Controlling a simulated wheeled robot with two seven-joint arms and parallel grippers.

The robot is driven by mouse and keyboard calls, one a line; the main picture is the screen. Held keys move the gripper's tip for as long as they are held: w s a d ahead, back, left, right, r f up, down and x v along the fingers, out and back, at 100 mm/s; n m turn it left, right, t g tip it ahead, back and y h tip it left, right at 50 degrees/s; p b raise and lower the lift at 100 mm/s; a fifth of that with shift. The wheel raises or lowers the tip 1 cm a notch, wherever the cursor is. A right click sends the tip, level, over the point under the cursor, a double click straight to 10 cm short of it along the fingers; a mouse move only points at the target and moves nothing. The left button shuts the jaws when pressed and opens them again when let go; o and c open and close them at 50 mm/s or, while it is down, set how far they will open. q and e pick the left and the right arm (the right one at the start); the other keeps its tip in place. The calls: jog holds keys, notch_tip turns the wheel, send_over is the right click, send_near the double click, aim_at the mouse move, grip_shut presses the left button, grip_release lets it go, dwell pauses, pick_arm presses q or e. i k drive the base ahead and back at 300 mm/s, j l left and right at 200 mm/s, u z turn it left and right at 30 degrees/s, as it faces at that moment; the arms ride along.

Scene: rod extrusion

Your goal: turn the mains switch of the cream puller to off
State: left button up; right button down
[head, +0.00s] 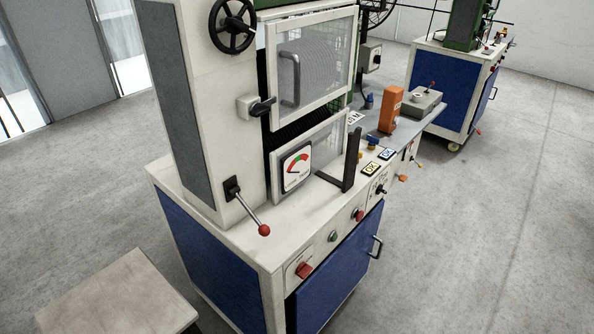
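The cream puller (210,120) stands in the middle of the head view, with a cream column and top over blue lower panels. A red switch knob (304,270) sits at the near left end of its front control strip, with small lettering above it too small to read. It looks like the mains switch. Its knob appears slanted, but I cannot tell which position it points to. Neither of my grippers is in view.
A green button (333,236), a red button (358,214) and a black knob (380,189) follow along the strip. A red-balled lever (264,229) sticks out above it. A pale low table (115,300) stands at lower left. The right floor is clear.

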aim_at(303, 270)
jog(key=l+u, duration=0.1)
jog(key=l, duration=0.55)
jog(key=l+u, duration=0.1)
jog(key=l, duration=0.55)
jog(key=k+l, duration=0.15)
jog(key=l, duration=0.45)
jog(key=l+u, duration=0.15)
jog(key=l, duration=0.5)
jog(key=k+l+u, duration=0.1)
jog(key=l, duration=0.55)
